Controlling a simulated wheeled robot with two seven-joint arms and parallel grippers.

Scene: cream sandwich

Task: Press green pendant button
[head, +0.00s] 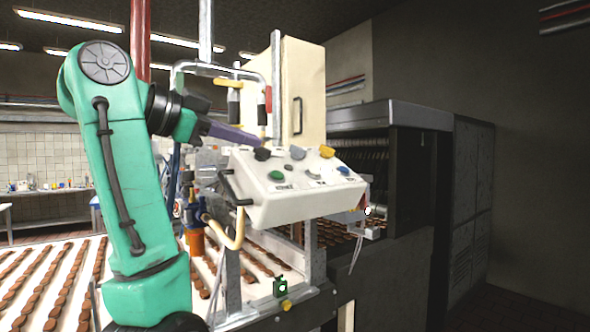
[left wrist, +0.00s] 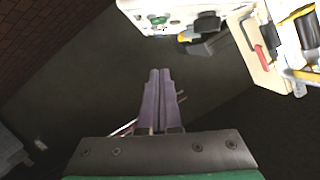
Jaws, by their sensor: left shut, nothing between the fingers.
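The white pendant box (head: 300,197) has a sloped panel of buttons and knobs. The green pendant button (head: 277,175) is on the left part of the panel. In the left wrist view the green button (left wrist: 158,20) shows near the top edge, on the cut-off white panel (left wrist: 182,10). My left gripper (head: 259,141) has purple fingers, shut and empty. It is up and to the left of the green button in the head view, apart from it. The fingertips (left wrist: 160,72) point up toward the panel in the left wrist view. My right gripper is not in view.
A black knob (head: 262,154) sits on the panel near my fingertips, with a yellow knob (head: 327,151) farther right. A black handle (head: 232,187) juts from the pendant's left side. A cream cabinet (head: 303,75) stands behind. Conveyor rows of brown biscuits (head: 52,290) run below.

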